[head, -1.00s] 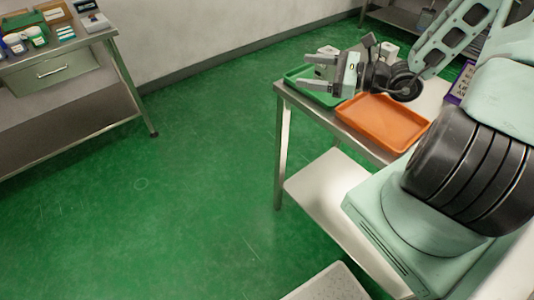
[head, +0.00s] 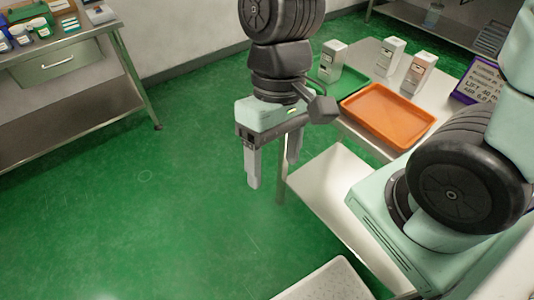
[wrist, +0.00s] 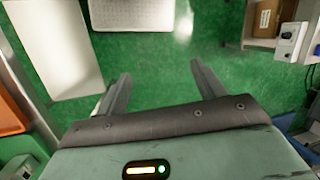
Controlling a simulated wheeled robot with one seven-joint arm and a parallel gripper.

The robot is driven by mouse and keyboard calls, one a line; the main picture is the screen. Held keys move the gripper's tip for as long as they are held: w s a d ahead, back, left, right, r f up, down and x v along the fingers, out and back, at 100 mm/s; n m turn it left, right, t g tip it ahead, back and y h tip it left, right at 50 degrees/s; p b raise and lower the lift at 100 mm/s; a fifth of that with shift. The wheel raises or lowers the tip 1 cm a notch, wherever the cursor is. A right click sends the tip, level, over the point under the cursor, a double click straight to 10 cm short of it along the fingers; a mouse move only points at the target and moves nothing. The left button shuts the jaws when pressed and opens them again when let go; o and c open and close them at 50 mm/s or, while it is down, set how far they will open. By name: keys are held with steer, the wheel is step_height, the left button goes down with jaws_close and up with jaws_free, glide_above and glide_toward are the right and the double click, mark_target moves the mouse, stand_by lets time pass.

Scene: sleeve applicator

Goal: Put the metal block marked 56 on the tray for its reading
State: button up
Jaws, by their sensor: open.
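Three upright grey metal blocks show in the head view. One block (head: 332,62) stands on the green tray (head: 352,97) at the table's left end. A second block (head: 390,57) and a third block (head: 418,75) stand on the bare tabletop to the right. Their marks are too small to read, so I cannot tell which is 56. The orange tray (head: 388,117) is empty, in front of them. My gripper (head: 272,172) points down, open and empty, over the floor left of the table. In the wrist view its fingers (wrist: 162,82) are apart with only floor between.
The steel table (head: 452,90) has a lower shelf (head: 325,185). A purple-framed sign (head: 482,80) stands at its right; its text is mostly unclear. A second steel table (head: 75,95) with jars and boxes is at far left. Green floor between them is clear.

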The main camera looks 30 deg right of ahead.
steer(key=n+t, duration=0.1)
steer(key=a+r+n+t+h, duration=0.1)
steer(key=n, duration=0.1)
steer(key=s+a+r+n, duration=0.1)
steer(key=shift+r+n+t, duration=0.15)
steer(key=shift+n+t, duration=0.15)
steer(key=shift+t, duration=0.1)
steer(key=shift+r+p, duration=0.45)
stand_by(0.6)
